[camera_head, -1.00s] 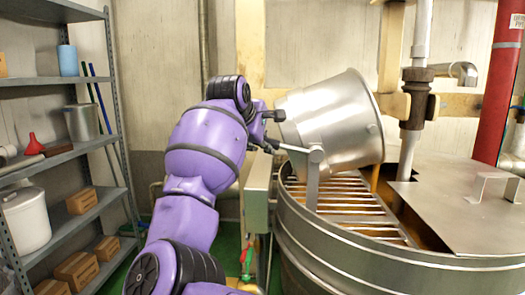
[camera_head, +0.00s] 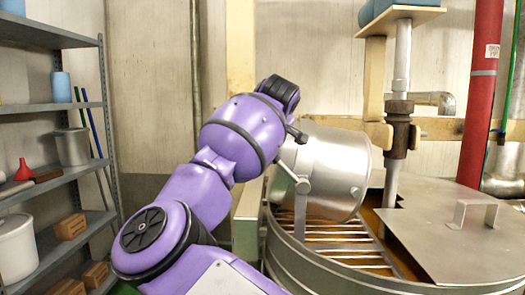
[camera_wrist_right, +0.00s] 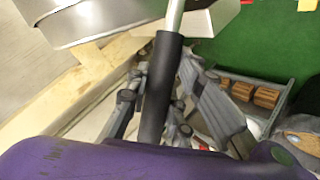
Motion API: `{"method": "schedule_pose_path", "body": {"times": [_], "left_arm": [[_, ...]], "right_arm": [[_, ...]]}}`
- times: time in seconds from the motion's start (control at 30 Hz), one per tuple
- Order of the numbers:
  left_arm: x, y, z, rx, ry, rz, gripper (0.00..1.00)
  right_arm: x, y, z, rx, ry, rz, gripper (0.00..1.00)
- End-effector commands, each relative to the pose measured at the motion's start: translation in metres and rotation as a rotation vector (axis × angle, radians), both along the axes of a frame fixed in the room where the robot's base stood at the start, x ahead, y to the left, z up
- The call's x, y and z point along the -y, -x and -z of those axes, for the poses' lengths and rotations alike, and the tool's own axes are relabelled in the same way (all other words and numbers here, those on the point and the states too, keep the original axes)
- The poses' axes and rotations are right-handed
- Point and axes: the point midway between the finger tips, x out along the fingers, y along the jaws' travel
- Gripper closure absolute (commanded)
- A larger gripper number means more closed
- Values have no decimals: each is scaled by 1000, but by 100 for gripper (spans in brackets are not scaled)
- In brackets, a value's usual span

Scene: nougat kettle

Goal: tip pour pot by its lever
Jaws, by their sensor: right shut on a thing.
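The silver pour pot (camera_head: 330,172) lies tipped over on its side above the kettle's grate, its mouth toward the right and slightly down. Its metal lever (camera_head: 288,172) runs from the pivot bracket up and left, behind my purple right arm. In the right wrist view, the lever's black grip (camera_wrist_right: 161,80) stands between the fingers of my right gripper (camera_wrist_right: 155,108), which is shut on it. In the head view, most of that gripper is hidden by the arm. My left gripper is out of view.
The round kettle (camera_head: 325,264) with slatted grate (camera_head: 340,250) stands below the pot. Its flat cover (camera_head: 455,245) with a handle is at right. A vertical pipe (camera_head: 397,140) rises behind the pot. A shelf rack (camera_head: 108,140) stands at far left.

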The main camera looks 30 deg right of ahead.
Motion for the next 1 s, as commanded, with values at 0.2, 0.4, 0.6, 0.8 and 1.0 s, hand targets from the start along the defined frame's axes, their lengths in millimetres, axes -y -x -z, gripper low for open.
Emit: {"method": "schedule_pose_path", "body": {"times": [0.2,0.4,0.6,0.8,1.0], "left_arm": [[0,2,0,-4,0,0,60],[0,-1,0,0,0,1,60],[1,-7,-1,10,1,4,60],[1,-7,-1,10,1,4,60],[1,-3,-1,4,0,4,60]], "right_arm": [[3,1,-8,17,0,5,100],[3,1,-8,17,1,6,77],[2,1,-5,12,-2,5,60],[1,1,-3,8,-4,3,60],[-3,11,-12,9,-4,3,60]]}}
